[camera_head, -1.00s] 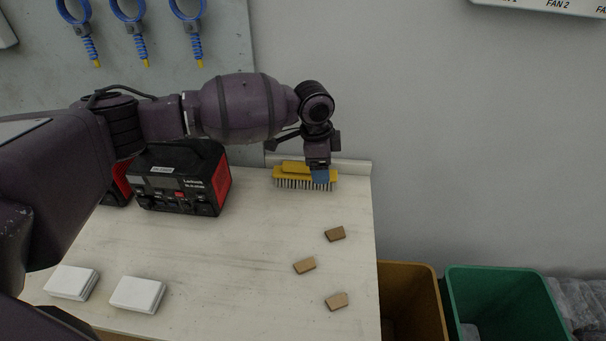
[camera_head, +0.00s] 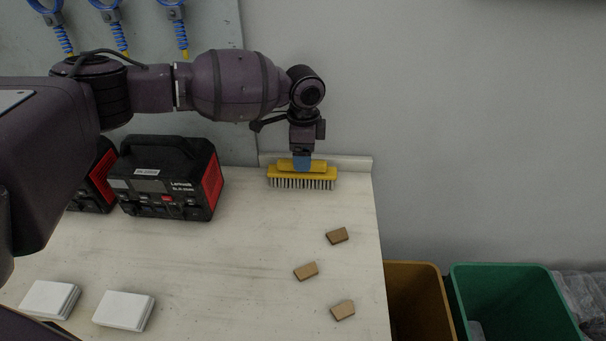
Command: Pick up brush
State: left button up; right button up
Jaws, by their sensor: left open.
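The gripper is open. Whether the fingers straddle the brush or touch it cannot be seen, as the far finger is hidden. My right gripper is out of view.
A black and red power unit (camera_head: 172,178) stands left of the brush. Several small brown blocks (camera_head: 306,271) lie at the right, and white stacks (camera_head: 124,310) at the front left. An orange bin (camera_head: 416,300) and a green bin (camera_head: 512,300) stand right of the table.

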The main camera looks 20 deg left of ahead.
aim_at(284, 169)
pick_arm(q)
notch_tip(284, 169, down, 5)
jog(key=shift+s+a+r+b, duration=0.1)
jog(key=shift+b, duration=0.55)
jog(key=shift+f, duration=0.2)
jog(key=shift+r, duration=0.1)
jog(key=shift+c, duration=0.6)
jog(key=c, duration=0.7)
jog(key=shift+c, duration=0.3)
